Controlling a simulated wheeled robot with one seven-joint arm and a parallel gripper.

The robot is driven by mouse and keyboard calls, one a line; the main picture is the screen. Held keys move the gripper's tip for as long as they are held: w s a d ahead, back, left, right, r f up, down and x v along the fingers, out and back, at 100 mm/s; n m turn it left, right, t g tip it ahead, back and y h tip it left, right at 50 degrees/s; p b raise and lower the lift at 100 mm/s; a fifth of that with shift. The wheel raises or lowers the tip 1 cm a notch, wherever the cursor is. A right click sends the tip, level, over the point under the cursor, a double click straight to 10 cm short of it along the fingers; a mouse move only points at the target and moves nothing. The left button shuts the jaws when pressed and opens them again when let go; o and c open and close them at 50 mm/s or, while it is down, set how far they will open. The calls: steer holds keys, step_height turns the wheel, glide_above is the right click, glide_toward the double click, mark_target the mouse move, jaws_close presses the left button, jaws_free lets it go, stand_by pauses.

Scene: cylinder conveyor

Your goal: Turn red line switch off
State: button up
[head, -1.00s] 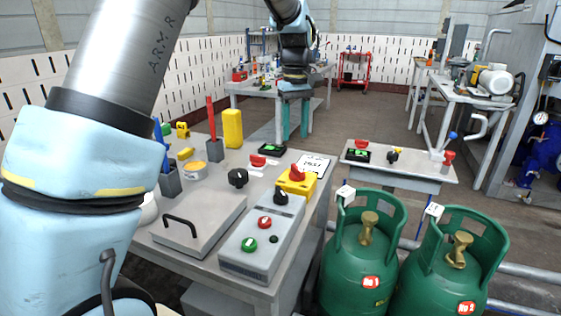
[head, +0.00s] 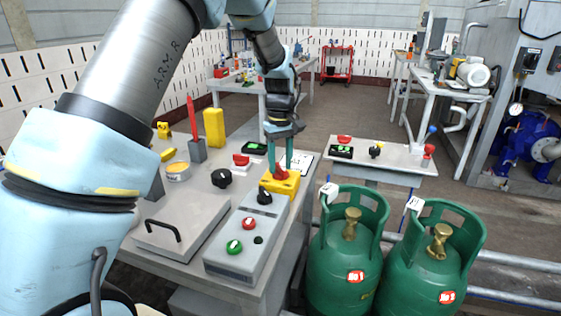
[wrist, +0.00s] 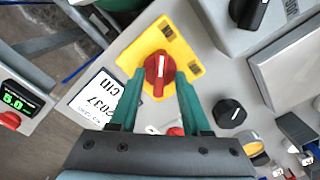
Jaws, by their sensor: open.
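The red rotary switch (wrist: 158,75) sits on a yellow base plate (wrist: 183,50) on the grey table. In the head view the red switch (head: 281,175) is partly hidden by my fingers, on its yellow base (head: 285,188) near the table's right edge. My gripper (wrist: 157,84) is open, with its green fingers at either side of the knob's near part in the wrist view. In the head view my gripper (head: 279,162) points down over the switch. I cannot tell whether the fingers touch the knob. A white line on the knob runs along the finger direction in the wrist view.
A grey control box (head: 232,259) with red, green and black knobs stands in front of the switch. A black knob (head: 221,178) and a small red switch (head: 241,160) are to its left. Green gas cylinders (head: 346,262) stand right of the table.

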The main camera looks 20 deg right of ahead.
jaws_close()
stand_by(0.3)
stand_by(0.3)
